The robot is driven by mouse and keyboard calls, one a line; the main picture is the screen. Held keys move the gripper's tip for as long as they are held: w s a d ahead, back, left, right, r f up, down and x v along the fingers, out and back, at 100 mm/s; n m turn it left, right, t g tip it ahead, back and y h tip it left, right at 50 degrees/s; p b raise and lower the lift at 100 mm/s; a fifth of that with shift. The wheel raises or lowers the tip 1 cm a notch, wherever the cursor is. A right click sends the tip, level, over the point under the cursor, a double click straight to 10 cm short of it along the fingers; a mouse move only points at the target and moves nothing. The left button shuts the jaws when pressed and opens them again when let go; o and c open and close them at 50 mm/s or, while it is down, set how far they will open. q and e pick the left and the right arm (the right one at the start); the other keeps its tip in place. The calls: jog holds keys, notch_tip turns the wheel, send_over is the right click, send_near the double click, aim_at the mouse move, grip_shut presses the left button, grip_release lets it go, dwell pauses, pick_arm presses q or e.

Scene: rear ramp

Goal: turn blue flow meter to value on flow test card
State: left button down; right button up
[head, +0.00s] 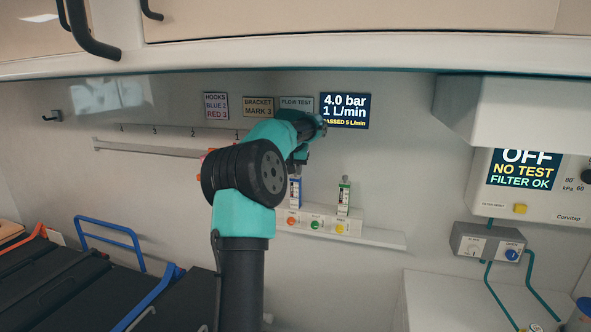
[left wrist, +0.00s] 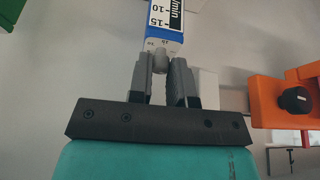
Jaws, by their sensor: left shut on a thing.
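The blue flow meter (head: 295,191) stands upright on the wall rail, its top hidden by my left arm. Its blue-edged scale (left wrist: 166,22) shows in the left wrist view, with marks 10 and 15 readable. My left gripper (left wrist: 160,68) is shut on the small grey knob (left wrist: 160,60) at the meter's end, a finger on each side.
An orange clamp with a black knob (left wrist: 295,100) is right of my gripper. A cabinet (head: 350,45) overhangs the wall; a control unit (head: 525,185) is at right.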

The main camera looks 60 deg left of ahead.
pick_arm(q)
jog(key=m+t+h, duration=0.1)
jog(key=m, duration=0.2)
jog(key=shift+a+m, duration=0.15)
jog(key=shift+m, duration=0.15)
jog(key=m+h, duration=0.1)
jog(key=m, duration=0.2)
jog(key=shift+s+a+m, duration=0.1)
jog(key=shift+m, duration=0.2)
jog(key=m+h, duration=0.1)
jog(key=m, duration=0.2)
jog(key=m+h, duration=0.1)
jog(key=m, duration=0.2)
jog(key=shift+a+h, duration=0.2)
jog(key=shift+h, duration=0.2)
jog(key=shift+m, duration=0.3)
jog(key=c, duration=1)
grip_release()
jog(key=shift+c, duration=0.2)
